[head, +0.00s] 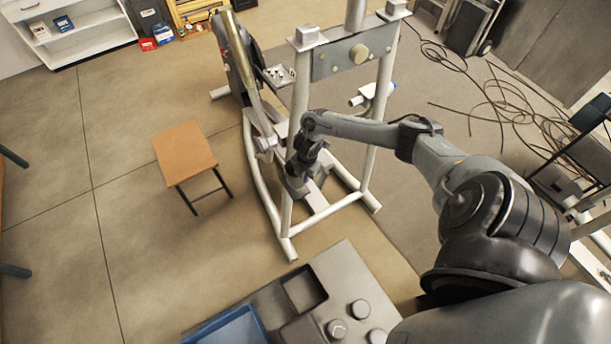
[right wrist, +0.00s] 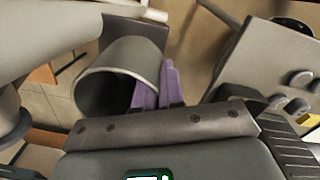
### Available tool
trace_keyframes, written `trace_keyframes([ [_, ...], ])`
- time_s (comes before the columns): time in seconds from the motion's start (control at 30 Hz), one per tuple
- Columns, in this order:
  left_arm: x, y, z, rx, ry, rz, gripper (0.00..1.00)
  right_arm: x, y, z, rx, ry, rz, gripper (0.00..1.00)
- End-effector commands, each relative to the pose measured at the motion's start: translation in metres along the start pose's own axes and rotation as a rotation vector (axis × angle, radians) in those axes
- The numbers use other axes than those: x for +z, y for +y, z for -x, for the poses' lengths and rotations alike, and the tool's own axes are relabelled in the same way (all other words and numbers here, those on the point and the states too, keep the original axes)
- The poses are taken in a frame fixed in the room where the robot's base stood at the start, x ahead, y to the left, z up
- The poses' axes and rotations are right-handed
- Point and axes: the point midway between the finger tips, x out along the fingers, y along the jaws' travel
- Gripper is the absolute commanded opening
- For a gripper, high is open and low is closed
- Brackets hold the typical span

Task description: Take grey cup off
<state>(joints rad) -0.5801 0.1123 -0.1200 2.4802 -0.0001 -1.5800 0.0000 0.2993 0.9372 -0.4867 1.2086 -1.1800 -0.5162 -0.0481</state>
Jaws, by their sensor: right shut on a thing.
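The grey cup (right wrist: 118,72) is a hollow cylinder with its open end toward the camera in the right wrist view. My right gripper (right wrist: 166,78) has purple fingers close together at the right side of the cup's rim, shut on its wall. In the head view the right gripper (head: 299,180) is low beside an upright of the grey elliptical frame (head: 318,213). The arm and gripper mostly hide the cup there. I cannot tell whether the cup still touches the frame. My left gripper is out of view.
A grey bench (head: 352,278) with recesses and several round grey pieces stands at the front, with a blue bin (head: 228,328) on it. An orange-topped stool (head: 184,147) stands left of the frame. Black cables (head: 505,95) lie on the right floor. The left floor is mostly clear.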

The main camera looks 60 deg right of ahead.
Motion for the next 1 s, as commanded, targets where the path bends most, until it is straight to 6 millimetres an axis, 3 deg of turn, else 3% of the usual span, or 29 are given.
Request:
trace_keyframes([
  [0.5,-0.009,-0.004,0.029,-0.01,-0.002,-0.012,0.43,0.0,0.002,0.032,0.001,0.0,0.0,0.0],
  [1.0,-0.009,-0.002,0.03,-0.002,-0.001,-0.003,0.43,0.0,0.002,0.033,0.001,0.0,0.0,0.0],
])
